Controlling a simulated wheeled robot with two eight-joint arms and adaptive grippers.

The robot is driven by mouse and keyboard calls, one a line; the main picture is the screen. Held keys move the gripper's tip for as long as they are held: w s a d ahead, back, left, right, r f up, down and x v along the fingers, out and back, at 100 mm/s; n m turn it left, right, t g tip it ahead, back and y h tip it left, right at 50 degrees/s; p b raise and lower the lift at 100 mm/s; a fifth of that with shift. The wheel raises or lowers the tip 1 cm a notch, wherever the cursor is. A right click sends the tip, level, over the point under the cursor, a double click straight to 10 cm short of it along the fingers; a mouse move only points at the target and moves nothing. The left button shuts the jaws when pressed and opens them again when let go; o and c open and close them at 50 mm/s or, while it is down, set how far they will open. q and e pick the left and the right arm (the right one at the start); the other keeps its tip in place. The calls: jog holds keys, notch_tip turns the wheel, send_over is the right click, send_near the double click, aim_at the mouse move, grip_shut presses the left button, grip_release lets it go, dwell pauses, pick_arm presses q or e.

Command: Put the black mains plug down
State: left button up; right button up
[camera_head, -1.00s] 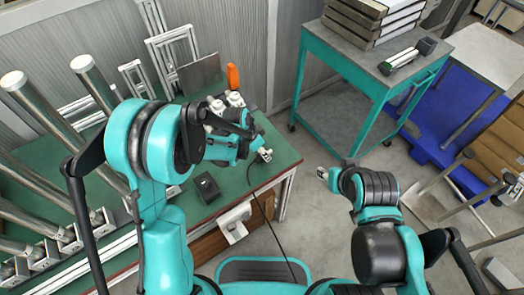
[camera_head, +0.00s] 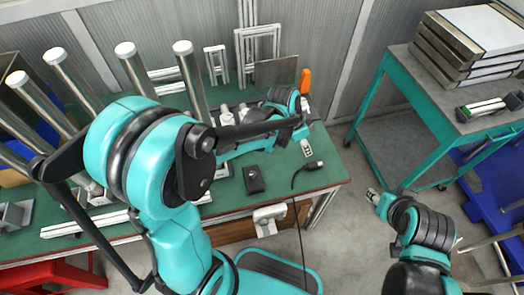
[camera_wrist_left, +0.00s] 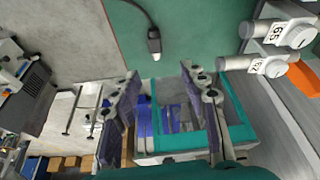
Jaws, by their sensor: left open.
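The black mains plug (camera_head: 314,165) lies on the green table (camera_head: 228,205) near its right end, its cable curving left and over the front edge. In the left wrist view the plug (camera_wrist_left: 154,43) lies just beyond the fingertips, with nothing between the fingers. My left gripper (camera_head: 306,148) is open and empty, beside the plug on its far side and apart from it. Its two fingers (camera_wrist_left: 159,75) stand wide apart in the wrist view. My right gripper (camera_head: 372,195) is off the table to the right, too small to tell whether open or shut.
A black box (camera_head: 254,180) sits left of the plug. A white fitting (camera_head: 268,218) is on the table's front edge. White cylinders (camera_wrist_left: 272,67) and an orange object (camera_head: 305,81) stand behind. A teal trolley (camera_head: 425,95) is at right.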

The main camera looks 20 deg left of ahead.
pick_arm(q)
jog(key=s+a+r+n+t+y, duration=0.1)
jog(key=s+a+r+n+t, duration=0.1)
jog(key=s+a+r+n, duration=0.2)
jog(key=s+a+r+n+t+y, duration=0.2)
jog(key=s+a+r+n, duration=0.3)
jog(key=s, duration=0.6)
jog(key=shift+s+a+r+n, duration=0.15)
jog(key=shift+a+n, duration=0.15)
jog(key=shift+a, duration=0.95)
